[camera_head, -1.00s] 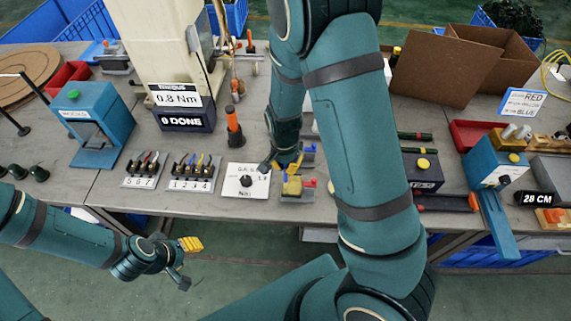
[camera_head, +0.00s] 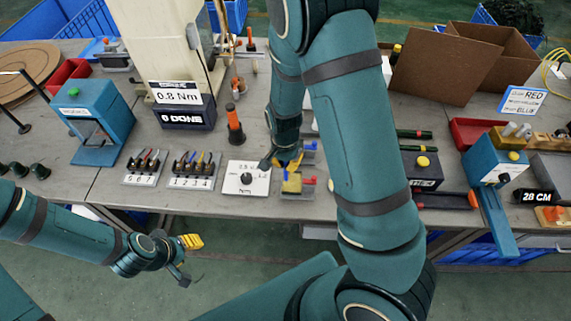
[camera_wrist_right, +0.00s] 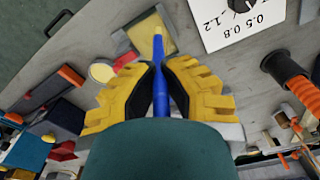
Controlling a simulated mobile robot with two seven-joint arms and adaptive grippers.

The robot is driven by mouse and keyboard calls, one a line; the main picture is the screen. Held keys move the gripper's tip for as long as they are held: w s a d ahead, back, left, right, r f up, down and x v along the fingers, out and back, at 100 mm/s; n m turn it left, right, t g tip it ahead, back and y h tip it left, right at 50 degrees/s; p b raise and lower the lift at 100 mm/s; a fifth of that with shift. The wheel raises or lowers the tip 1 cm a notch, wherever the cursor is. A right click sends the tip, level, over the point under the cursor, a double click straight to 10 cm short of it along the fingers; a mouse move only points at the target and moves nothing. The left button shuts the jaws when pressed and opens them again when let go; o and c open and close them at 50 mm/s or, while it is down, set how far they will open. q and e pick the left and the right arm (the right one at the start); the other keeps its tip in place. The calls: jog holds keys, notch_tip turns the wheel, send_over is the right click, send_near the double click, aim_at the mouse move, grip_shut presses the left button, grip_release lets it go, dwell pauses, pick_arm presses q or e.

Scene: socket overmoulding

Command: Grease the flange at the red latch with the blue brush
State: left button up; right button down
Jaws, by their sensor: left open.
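My right gripper (camera_wrist_right: 162,80) is shut on the blue brush (camera_wrist_right: 161,92), its yellow fingers on either side of the shaft. In the head view this gripper (camera_head: 284,163) is just behind the front fixture, partly hidden by my arm. The red latch (camera_head: 309,181) is at the right side of the fixture (camera_head: 292,194) in the head view and left of the block in the wrist view (camera_wrist_right: 125,61). My left gripper (camera_head: 186,257) is open and empty before the table's front edge.
A white dial card (camera_head: 245,180) lies left of the fixture, with racks of small tools (camera_head: 190,171) beyond it. An orange-handled tool (camera_head: 235,126) stands behind the card. A box with a yellow button (camera_head: 423,162) is to the right. A blue latch piece (camera_head: 310,146) is behind.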

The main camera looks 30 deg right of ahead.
jog(key=shift+s, duration=0.1)
dwell(1.1)
jog(key=shift+a+p, duration=0.1)
jog(key=shift+p, duration=0.2)
jog(key=shift+s+a, duration=0.4)
jog(key=shift+s, duration=0.3)
jog(key=shift+r+p, duration=0.15)
jog(key=shift+p, duration=0.2)
